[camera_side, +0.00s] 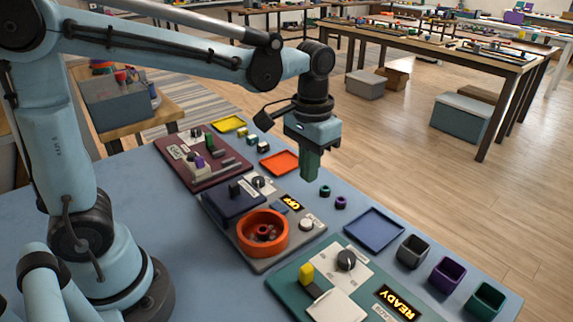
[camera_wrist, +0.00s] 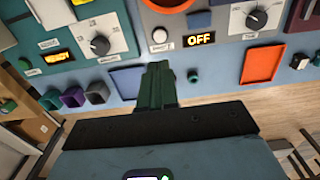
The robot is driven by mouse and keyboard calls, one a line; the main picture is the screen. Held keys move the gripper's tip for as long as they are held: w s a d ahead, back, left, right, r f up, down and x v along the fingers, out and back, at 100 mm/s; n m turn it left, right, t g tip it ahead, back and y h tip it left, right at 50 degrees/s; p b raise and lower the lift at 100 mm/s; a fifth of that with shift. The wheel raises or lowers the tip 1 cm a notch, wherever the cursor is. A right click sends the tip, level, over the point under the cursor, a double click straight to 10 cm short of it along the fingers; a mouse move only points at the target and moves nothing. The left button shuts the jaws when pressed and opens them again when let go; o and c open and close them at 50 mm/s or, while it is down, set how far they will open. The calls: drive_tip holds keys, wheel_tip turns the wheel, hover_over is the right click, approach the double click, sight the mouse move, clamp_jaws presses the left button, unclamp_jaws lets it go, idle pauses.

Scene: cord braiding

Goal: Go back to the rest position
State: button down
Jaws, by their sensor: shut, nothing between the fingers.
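My gripper (camera_side: 310,176) hangs pointing down over the far edge of the blue table, with its green fingers together and nothing between them. In the wrist view the gripper (camera_wrist: 158,72) also shows shut and empty. It stands apart from the panels. The grey panel below it carries a round orange bowl (camera_side: 263,233), a dark blue block (camera_side: 233,200) and a display reading OFF (camera_side: 293,203). The teal panel (camera_side: 288,283) at the front has a yellow lever (camera_side: 306,273), a black knob (camera_side: 347,260) and a display reading READY (camera_side: 397,302). No cord can be made out.
A blue tray (camera_side: 374,229), a grey cup (camera_side: 411,251), a purple cup (camera_side: 447,274) and a green cup (camera_side: 487,300) line the right edge. Small green (camera_side: 325,190) and purple (camera_side: 341,202) rings lie near the gripper. An orange tray (camera_side: 279,162) and a maroon panel (camera_side: 190,171) are further back.

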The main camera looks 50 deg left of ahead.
drive_tip(key=s+a+t, duration=0.5)
drive_tip(key=s+t, duration=0.2)
drive_tip(key=shift+a+f, duration=0.15)
drive_tip(key=shift+a, duration=0.1)
idle(0.3)
